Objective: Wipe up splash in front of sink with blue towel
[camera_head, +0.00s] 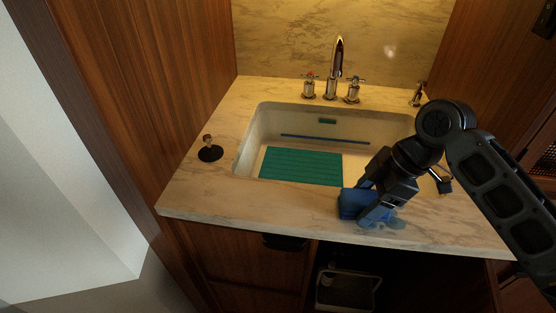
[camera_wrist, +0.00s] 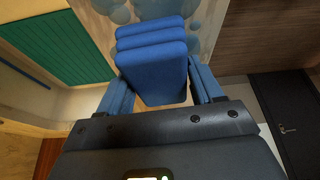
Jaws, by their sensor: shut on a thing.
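The blue towel (camera_head: 352,203) is folded into a thick block at the counter's front strip, before the sink. My gripper (camera_head: 372,210) is shut on it, and the towel appears to touch the counter. In the wrist view the towel (camera_wrist: 152,65) sits between the two blue fingers. The splash (camera_head: 393,224) is a bluish wet patch on the marble, beside and partly under my gripper. In the wrist view the splash (camera_wrist: 205,18) shows as rounded blotches beyond the towel. The sink (camera_head: 250,150) lies behind my gripper, its right part hidden by my arm.
A green mat (camera_head: 300,166) lies in the sink. A chrome faucet (camera_head: 338,65) with two handles stands behind it. A small item on a dark round base (camera_head: 210,152) stands on the left. Below the counter (camera_head: 240,205) is an open space with a bin (camera_head: 345,290).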

